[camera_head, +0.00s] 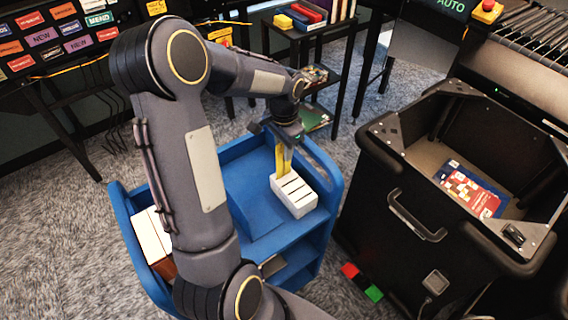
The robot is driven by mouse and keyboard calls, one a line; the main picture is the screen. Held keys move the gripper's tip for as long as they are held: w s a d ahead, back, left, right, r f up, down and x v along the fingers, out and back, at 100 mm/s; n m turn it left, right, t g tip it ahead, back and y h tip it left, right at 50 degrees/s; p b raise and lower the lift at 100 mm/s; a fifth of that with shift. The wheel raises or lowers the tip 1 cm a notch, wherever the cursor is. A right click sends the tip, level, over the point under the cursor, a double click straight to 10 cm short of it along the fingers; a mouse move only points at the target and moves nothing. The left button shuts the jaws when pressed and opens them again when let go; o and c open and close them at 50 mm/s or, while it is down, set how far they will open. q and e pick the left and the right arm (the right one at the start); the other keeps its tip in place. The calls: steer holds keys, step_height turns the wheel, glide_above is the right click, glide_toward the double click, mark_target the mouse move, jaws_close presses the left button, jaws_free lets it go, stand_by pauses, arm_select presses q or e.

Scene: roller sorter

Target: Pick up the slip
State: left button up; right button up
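A yellow slip (281,161) stands upright at the back edge of a white slotted holder (296,198) on the top of the blue cart (262,188). My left gripper (286,143) points down from above, right at the upper end of the slip. Its fingers are small and overlap the yellow, so I cannot tell whether they are closed on the slip or only around it. The slip's lower end is at the holder. My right gripper is not in view.
A black bin (393,160) with a book (470,188) inside stands on the right. White-edged books (150,235) sit at the cart's left end, partly behind my arm. A dark shelf (337,75) stands behind. Red and green blocks (361,282) lie on the carpet.

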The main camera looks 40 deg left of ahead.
arm_select(q)
steer(key=shift+f, duration=0.3)
steer(key=shift+c, duration=0.4)
jaws_close()
